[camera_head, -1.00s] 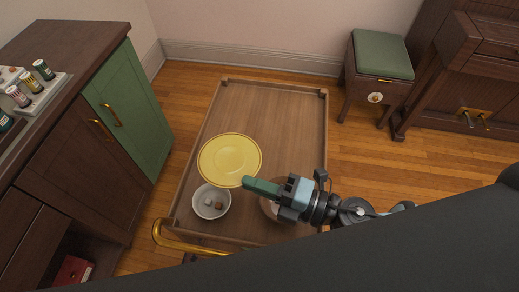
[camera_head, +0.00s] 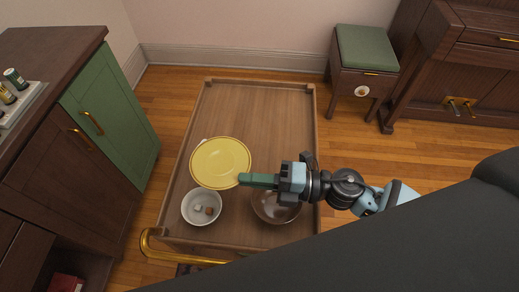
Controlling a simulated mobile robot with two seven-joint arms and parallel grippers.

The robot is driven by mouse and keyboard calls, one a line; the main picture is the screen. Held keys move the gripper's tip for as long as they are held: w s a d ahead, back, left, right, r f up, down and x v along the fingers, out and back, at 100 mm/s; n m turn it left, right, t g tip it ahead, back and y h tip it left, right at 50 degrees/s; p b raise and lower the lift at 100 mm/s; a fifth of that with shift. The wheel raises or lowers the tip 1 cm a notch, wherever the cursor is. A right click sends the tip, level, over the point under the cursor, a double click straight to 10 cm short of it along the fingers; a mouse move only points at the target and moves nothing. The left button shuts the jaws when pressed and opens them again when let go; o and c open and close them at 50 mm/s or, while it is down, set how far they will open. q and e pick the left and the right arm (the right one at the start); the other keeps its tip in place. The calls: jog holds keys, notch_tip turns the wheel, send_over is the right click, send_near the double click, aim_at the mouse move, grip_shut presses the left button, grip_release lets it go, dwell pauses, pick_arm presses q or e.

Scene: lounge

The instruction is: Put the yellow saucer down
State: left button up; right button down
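The yellow saucer (camera_head: 220,160) lies roughly level over the left middle of the wooden cart top (camera_head: 262,115). Whether its underside touches the cart cannot be told. My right gripper (camera_head: 243,179) comes in from the right, and its green fingertips overlap the saucer's lower right rim. The fingers look closed together on that rim. My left gripper is not in view.
A white bowl (camera_head: 188,209) with small cubes inside stands just below the saucer. A brownish see-through bowl (camera_head: 276,211) stands under my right gripper. The cart's far half is clear. A green-doored cabinet (camera_head: 113,115) is left; a green-cushioned stool (camera_head: 367,48) is at the back right.

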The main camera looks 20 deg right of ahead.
jog(key=w+d+f+b, duration=0.1)
jog(key=w+d+f, duration=0.3)
jog(key=w, duration=0.5)
jog(key=shift+d+f, duration=0.2)
jog(key=shift+d, duration=0.3)
jog(key=shift+f, duration=0.1)
jog(key=shift+f+b, duration=0.35)
jog(key=shift+b, duration=0.1)
jog(key=shift+f, duration=0.2)
jog(key=c, duration=1.6)
grip_release()
jog(key=shift+r, duration=0.1)
